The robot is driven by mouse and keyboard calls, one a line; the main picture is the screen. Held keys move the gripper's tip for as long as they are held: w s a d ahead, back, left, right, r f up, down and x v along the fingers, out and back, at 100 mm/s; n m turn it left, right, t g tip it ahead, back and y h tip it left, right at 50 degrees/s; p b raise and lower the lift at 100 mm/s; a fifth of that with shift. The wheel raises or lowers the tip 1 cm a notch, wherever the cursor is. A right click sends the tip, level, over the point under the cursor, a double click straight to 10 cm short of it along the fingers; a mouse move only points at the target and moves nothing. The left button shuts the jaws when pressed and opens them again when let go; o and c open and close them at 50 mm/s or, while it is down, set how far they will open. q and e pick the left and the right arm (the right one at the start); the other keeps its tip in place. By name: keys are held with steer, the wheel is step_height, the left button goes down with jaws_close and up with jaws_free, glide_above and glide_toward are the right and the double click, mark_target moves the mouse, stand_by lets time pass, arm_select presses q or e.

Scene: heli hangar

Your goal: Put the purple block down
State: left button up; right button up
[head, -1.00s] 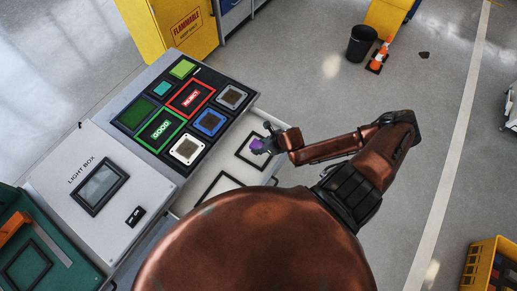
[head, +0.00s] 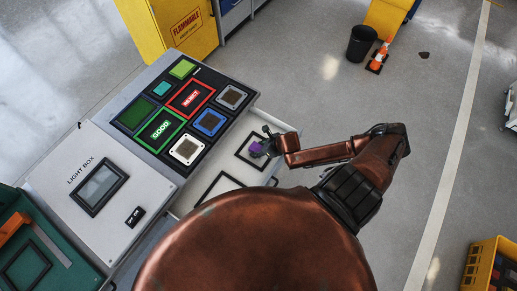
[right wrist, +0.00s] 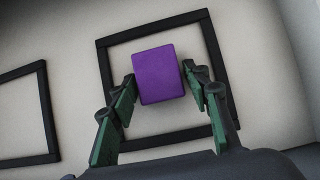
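The purple block (head: 257,147) is inside a black square outline (head: 238,154) on the pale surface beside the button panel. In the right wrist view the block (right wrist: 158,75) lies within the outline (right wrist: 150,33), clear of its bars. It looks set down flat, though contact underneath is hidden. My right gripper (right wrist: 159,72) is around the block, with one green-padded fingertip on each side and what looks like a narrow gap at both. In the head view this gripper (head: 268,144) is small and dark at the block. My left gripper is not in view.
A second black outline (head: 220,188) on the same surface is empty. The panel with coloured buttons (head: 189,102) and the light box (head: 98,187) stand to the left. A black bin (head: 362,42) and an orange cone (head: 379,58) are on the floor behind.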

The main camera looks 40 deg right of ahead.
steer(key=shift+o, duration=1)
steer(key=shift+r, duration=0.15)
steer(key=p+v, duration=0.1)
steer(key=v, duration=1.1)
